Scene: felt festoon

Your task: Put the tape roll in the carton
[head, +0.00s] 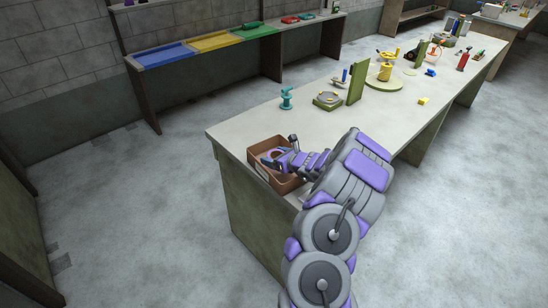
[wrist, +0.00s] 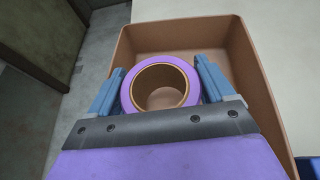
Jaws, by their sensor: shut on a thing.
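A purple tape roll (wrist: 159,70) with a tan core sits between the blue fingers of my gripper (wrist: 158,82) in the wrist view. My gripper is shut on the roll. The brown open-topped carton (wrist: 187,29) lies behind and below the roll in that view, and its inside floor shows through and around the roll. In the head view the carton (head: 258,149) stands at the near left corner of the workbench, with my gripper (head: 276,158) over its opening. I cannot tell whether the roll touches the carton's floor. My arm hides the carton's right part.
The long workbench (head: 235,131) carries a teal item (head: 287,98), a green round-topped fixture (head: 327,100) and a yellow block (head: 423,101) beyond the carton. A shelf with blue, yellow and green trays (head: 212,42) stands at the back left. The floor left of the bench is clear.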

